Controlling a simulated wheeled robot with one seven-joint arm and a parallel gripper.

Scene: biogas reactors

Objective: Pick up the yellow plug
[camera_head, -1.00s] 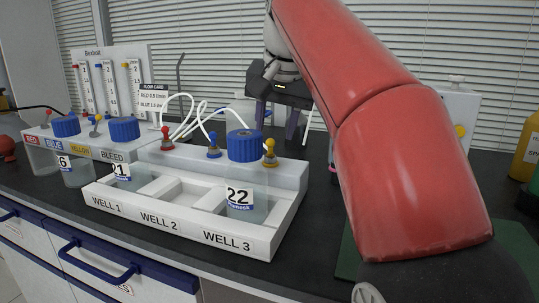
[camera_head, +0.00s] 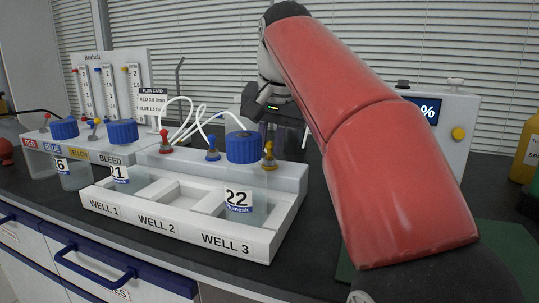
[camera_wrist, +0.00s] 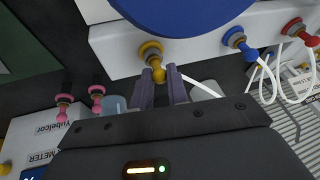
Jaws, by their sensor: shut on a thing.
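The yellow plug (camera_head: 269,153) sits at the right end of the raised back ledge of the white well rack, behind WELL 3. In the wrist view, the yellow plug (camera_wrist: 157,73) is at the tips of my gripper (camera_wrist: 161,78), with one finger on each side. My gripper is shut on its narrow end. The plug's wider collar is against the white ledge.
Bottle 22 (camera_head: 243,146), blue-capped, stands in WELL 3 close to the plug. A blue plug (camera_head: 213,150) and a red plug (camera_head: 166,144) with white tubes share the ledge. Bottle 21 (camera_head: 122,132) is at WELL 1. A meter (camera_head: 459,117) stands at the right.

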